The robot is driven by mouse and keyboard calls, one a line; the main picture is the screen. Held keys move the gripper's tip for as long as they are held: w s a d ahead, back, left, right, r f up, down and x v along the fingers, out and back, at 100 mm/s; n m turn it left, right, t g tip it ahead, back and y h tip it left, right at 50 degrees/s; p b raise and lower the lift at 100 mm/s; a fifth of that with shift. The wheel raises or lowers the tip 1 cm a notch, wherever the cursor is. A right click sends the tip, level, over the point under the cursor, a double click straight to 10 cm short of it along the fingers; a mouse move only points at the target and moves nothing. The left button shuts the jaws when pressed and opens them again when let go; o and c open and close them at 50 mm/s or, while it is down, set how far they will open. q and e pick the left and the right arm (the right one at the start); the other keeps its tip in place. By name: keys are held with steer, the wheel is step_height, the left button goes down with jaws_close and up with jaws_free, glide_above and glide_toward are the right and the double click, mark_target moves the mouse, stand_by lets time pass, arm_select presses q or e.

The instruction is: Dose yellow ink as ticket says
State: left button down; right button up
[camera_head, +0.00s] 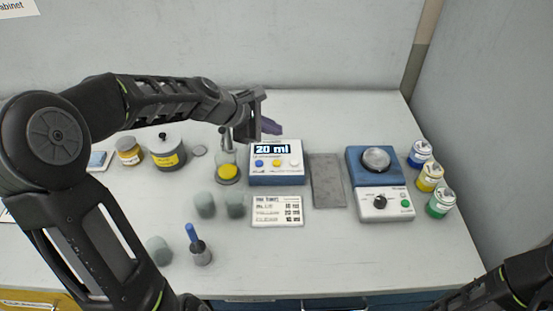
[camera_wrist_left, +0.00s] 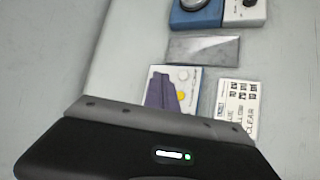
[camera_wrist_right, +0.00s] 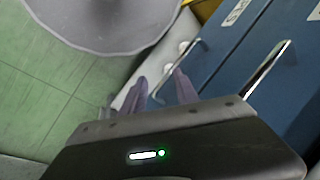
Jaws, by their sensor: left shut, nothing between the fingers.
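The blue-and-white dosing unit (camera_head: 276,178) stands mid-table. Its display reads 20 ml (camera_head: 272,149), above blue, yellow (camera_head: 278,163) and white buttons. The ticket card (camera_head: 277,211) lies in front of it; its yellow row seems to read 20 ml, the other rows are blurred. A cup with a yellow top or content (camera_head: 228,173) sits left of the unit, below a nozzle-like part. My left gripper (camera_head: 271,127) is shut and empty above the unit's back edge; its purple fingers also show in the left wrist view (camera_wrist_left: 159,90). My right gripper (camera_wrist_right: 160,88) is open and empty beside blue drawers.
A grey slab (camera_head: 327,181) and a blue-white scale or stirrer (camera_head: 385,204) stand to the right, then blue, yellow and green ink jars (camera_head: 430,178).

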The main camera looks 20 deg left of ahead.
arm_select(q)
steer(key=shift+f, duration=0.15)
steer(key=b, duration=0.6)
glide_above(273, 164)
step_height(273, 164, down, 7)
steer(key=shift+d+r, duration=0.1)
steer(key=shift+r, duration=0.1)
steer(key=shift+f+b, duration=0.85)
steer(key=shift+f, duration=0.2)
stand_by(0.8)
steer(key=shift+f+b, duration=0.3)
steer(key=shift+f, duration=0.1)
steer(key=shift+f+b, duration=0.3)
steer(key=shift+f, duration=0.05)
stand_by(0.5)
stand_by(0.3)
steer(key=shift+r+p, duration=0.8)
